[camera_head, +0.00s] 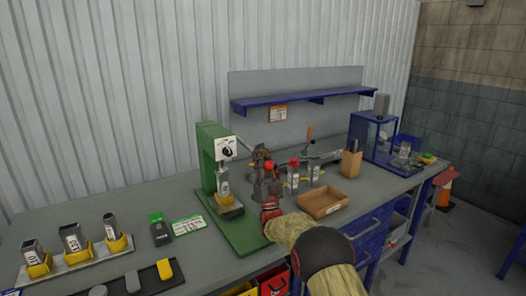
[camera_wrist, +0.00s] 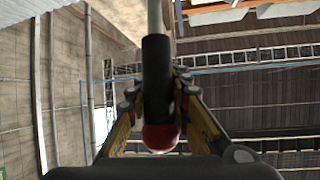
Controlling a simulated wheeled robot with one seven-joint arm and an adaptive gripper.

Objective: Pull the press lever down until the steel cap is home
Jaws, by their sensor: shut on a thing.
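The green press (camera_head: 207,150) stands on a green base plate on the bench. Its lever shows in the wrist view as a pale rod with a black sleeve (camera_wrist: 157,70) and a red knob (camera_wrist: 160,138). My gripper (camera_head: 264,160) is to the right of the press head, and its fingers are shut on the lever handle, one on each side in the wrist view (camera_wrist: 158,100). A labelled grey metal piece (camera_head: 224,189) stands upright in a yellow holder under the press ram. Whether the steel cap is seated on it is too small to tell.
A rack of grey pieces in yellow holders (camera_head: 72,240) is at the left. A blue shelf (camera_head: 300,99) hangs above the bench.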

